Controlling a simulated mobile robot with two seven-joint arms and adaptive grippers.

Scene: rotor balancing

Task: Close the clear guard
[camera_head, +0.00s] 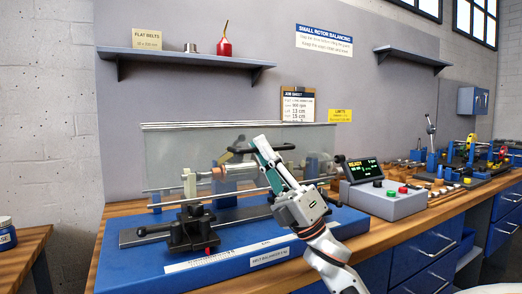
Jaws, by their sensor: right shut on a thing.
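The clear guard (185,150) is a wide transparent panel with a pale rail along its top edge. It stands upright over the blue balancing machine (115,268), and the rotor (208,173) shows behind or through it. My right gripper (266,155) reaches up from the lower right to the middle of the guard. It is shut on what looks like the guard's dark handle (287,148); the fingers partly hide the grip. My left gripper is not in view.
A grey control box (385,203) with a lit display (365,169) stands right of the machine. Several small parts and tools lie on the wooden bench (440,212) farther right. A black clamp-like block (192,232) sits at the machine's front.

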